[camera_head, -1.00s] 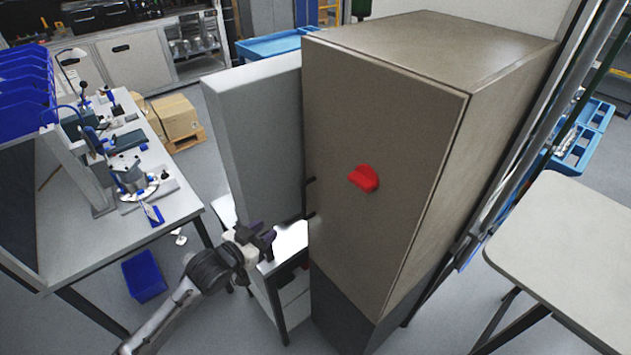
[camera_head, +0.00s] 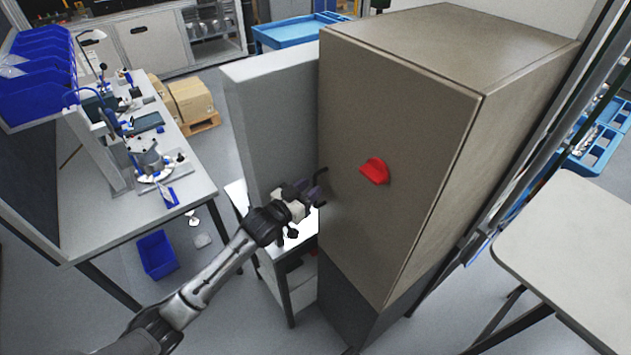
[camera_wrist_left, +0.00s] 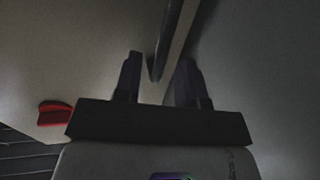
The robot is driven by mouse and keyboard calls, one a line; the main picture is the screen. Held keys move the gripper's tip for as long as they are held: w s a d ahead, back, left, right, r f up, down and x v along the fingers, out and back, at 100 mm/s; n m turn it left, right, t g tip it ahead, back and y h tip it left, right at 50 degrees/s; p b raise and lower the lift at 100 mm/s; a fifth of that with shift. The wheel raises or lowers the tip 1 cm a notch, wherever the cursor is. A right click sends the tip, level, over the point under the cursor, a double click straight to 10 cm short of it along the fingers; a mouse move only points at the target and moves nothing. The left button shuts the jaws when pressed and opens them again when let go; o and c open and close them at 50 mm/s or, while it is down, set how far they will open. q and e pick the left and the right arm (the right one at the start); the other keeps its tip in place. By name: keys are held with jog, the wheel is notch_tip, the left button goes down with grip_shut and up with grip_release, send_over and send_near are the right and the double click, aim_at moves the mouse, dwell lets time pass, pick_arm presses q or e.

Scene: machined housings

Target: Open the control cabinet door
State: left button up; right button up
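The control cabinet (camera_head: 510,100) is a tall grey-brown box. Its front door (camera_head: 400,110) looks shut and carries a red knob (camera_head: 375,171), also seen at lower left in the left wrist view (camera_wrist_left: 54,113). A dark bar handle (camera_head: 322,171) is at the door's left edge, partly hidden by my left gripper (camera_head: 314,187). In the left wrist view my left gripper (camera_wrist_left: 159,80) is open, and the dark handle (camera_wrist_left: 172,40) runs down between its two fingers. I cannot tell whether they touch it. My right gripper is not in view.
A grey panel (camera_head: 265,125) stands close at the cabinet's left. A small white table (camera_head: 237,194) is below my left arm. A workbench (camera_head: 95,225) with tools is at left, a pale table (camera_head: 570,235) at right.

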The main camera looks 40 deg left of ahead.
pick_arm(q)
jog(key=shift+w, duration=1.4)
grip_shut()
